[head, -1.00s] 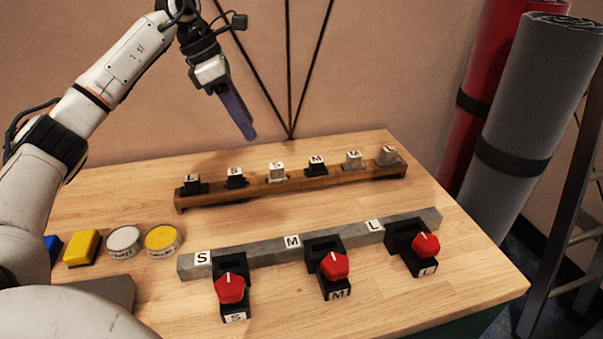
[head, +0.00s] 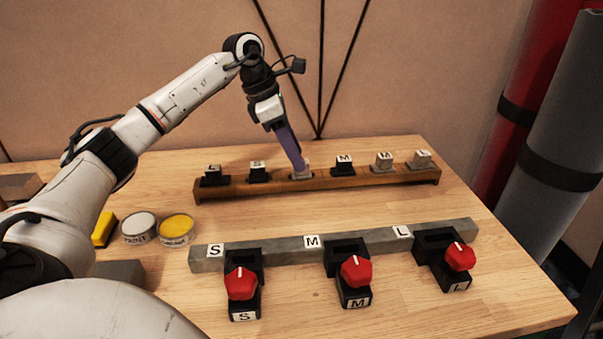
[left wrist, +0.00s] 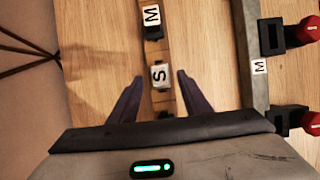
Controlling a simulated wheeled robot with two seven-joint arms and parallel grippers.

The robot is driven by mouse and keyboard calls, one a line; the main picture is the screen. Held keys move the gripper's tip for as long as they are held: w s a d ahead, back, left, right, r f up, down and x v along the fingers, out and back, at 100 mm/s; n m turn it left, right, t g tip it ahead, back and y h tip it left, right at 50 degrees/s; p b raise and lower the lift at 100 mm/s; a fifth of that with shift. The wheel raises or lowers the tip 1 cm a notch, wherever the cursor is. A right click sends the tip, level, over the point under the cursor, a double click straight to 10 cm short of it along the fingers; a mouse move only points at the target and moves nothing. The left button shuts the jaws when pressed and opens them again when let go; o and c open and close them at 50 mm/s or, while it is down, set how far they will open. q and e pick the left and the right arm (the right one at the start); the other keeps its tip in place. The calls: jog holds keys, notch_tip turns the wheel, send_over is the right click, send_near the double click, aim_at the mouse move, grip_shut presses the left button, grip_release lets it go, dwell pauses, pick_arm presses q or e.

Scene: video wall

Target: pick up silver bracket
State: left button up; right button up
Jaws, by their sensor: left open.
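The wooden rack (head: 225,192) holds a row of labelled brackets, some black and some silver. A silver bracket labelled S (head: 301,174) stands third from the left, partly hidden by my left gripper (head: 300,165). In the left wrist view the S bracket (left wrist: 160,76) lies between the two open, purple fingers, which show a gap on each side of it. Two more silver brackets, M (head: 383,164) and L (head: 421,161), stand at the right of the rack. My right gripper is not in view.
A black M bracket (head: 344,166) stands just right of the S bracket, and a black S bracket (head: 258,173) to its left. In front lies a grey bar (head: 280,247) with red-knobbed black fixtures. Paint tins (head: 176,230) stand at the left.

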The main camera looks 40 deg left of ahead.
pick_arm(q)
jog(key=shift+x, duration=1.1)
grip_shut()
notch_tip(320, 180, up, 9)
jog(key=shift+r+p, duration=0.1)
jog(key=shift+p, duration=0.7)
jog(key=shift+r, duration=0.45)
jog(key=shift+p, duration=0.45)
